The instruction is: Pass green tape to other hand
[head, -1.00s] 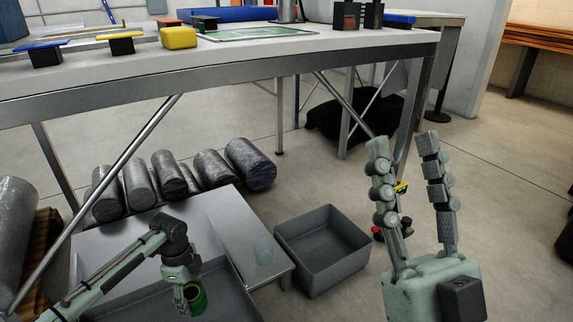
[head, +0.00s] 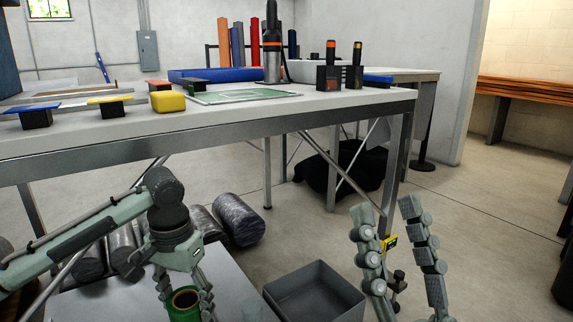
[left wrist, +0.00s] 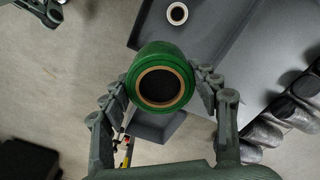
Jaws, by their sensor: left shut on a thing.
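The green tape (head: 184,303) is a thick green roll with a tan core. It shows large in the left wrist view (left wrist: 144,62), its hole facing the camera. My left gripper (head: 186,290) is shut on the roll, a finger on each side, and holds it above the grey low table. In the left wrist view the fingers of my left gripper (left wrist: 162,88) flank the roll. My right gripper (head: 388,212) stands upright at the right of the head view, its two fingers spread and empty, well apart from the tape.
A grey bin (head: 315,293) stands on the floor between my grippers. A workbench (head: 200,125) with a yellow block (head: 168,102) and tools crosses the back. Wrapped rolls (head: 237,220) lie beneath it.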

